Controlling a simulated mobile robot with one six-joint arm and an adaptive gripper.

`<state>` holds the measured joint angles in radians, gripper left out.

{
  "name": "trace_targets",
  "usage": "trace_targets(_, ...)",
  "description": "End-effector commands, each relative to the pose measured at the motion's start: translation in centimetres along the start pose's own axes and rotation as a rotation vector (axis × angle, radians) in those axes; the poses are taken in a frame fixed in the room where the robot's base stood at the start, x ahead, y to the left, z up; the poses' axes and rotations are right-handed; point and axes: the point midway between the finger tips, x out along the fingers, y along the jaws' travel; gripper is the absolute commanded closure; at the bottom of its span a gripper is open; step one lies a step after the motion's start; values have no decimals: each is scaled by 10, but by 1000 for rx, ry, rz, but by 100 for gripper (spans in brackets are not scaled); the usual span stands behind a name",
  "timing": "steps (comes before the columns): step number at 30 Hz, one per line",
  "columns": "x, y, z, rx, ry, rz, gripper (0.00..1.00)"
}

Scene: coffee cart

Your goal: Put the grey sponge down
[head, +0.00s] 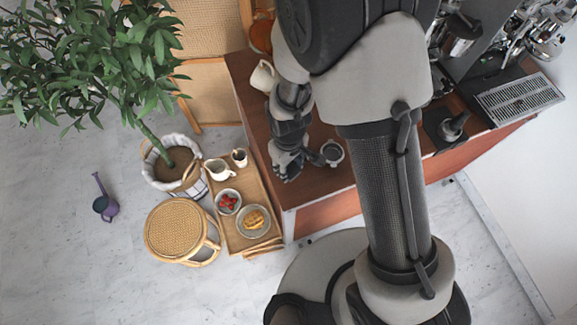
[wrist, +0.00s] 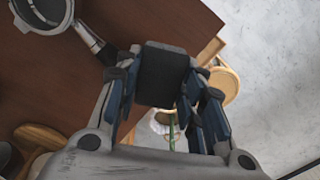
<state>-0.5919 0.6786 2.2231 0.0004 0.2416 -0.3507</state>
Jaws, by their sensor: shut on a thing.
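The grey sponge (wrist: 163,75) is a dark, almost black block in the wrist view, held between the fingertips of my gripper (wrist: 160,90). In the head view my gripper (head: 287,164) hangs over the left front part of the brown counter (head: 255,120), near its edge. I cannot make out the sponge there. In the wrist view the sponge overlaps the counter (wrist: 100,40) and its edge. I cannot tell how high it is above the surface.
A portafilter (wrist: 45,14) lies on the counter close to my gripper. A cream mug (head: 263,76) stands further back. Left of the counter, a wooden tray table (head: 240,185) holds a pitcher (head: 219,169) and bowls, beside a wicker stool (head: 174,228) and a potted plant (head: 110,50).

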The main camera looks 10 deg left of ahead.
Motion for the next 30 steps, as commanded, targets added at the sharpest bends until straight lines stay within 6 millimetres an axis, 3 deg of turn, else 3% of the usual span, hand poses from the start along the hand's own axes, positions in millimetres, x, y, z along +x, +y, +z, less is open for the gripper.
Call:
trace_targets(4,21,0,0,0,-2,-1,83)
trace_targets(22,32,0,0,0,0,0,83)
trace_targets(23,31,0,0,0,0,0,63)
trace_targets(30,30,0,0,0,0,0,47)
